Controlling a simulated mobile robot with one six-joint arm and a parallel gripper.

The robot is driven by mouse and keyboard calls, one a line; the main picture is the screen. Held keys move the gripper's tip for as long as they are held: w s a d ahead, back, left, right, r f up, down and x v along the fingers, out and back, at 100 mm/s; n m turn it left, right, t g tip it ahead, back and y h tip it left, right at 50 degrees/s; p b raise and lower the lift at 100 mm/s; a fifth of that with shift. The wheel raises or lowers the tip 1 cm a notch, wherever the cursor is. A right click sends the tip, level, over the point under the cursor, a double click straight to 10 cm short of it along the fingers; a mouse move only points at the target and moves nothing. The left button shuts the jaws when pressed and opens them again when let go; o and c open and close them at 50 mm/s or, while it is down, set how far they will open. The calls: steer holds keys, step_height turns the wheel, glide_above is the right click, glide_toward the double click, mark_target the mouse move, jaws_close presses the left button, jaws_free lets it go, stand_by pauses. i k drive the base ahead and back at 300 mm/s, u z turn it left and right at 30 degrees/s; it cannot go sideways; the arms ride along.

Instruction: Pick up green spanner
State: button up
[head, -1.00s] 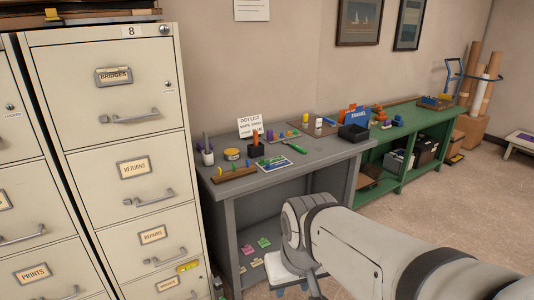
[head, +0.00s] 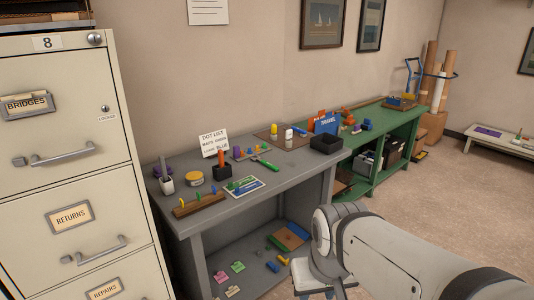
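The green spanner (head: 265,164) lies flat on the grey workbench top (head: 283,181), near the middle of the bench, with its green handle toward the right. A flat green and white card (head: 244,186) lies in front of it to the left. A black holder with an orange-topped item (head: 222,168) stands to its left. My arm crosses the lower right, well below and to the right of the spanner. I cannot make out my gripper's fingers; they are not in view.
A filing cabinet (head: 72,172) stands at left. A wooden rack (head: 199,204), a yellow tin (head: 194,179) and a black tray (head: 326,144) are on the bench. Coloured pieces lie on its lower shelf (head: 245,280). A green bench (head: 395,135) adjoins at right; floor there is open.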

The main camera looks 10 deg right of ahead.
mark_target(265, 162)
steer(key=z, duration=0.35)
steer(key=i, duration=2)
steer(key=u, duration=0.55)
steer(key=k, duration=0.85)
steer(key=u, duration=0.15)
steer(key=i, duration=0.85)
steer(key=z, duration=0.05)
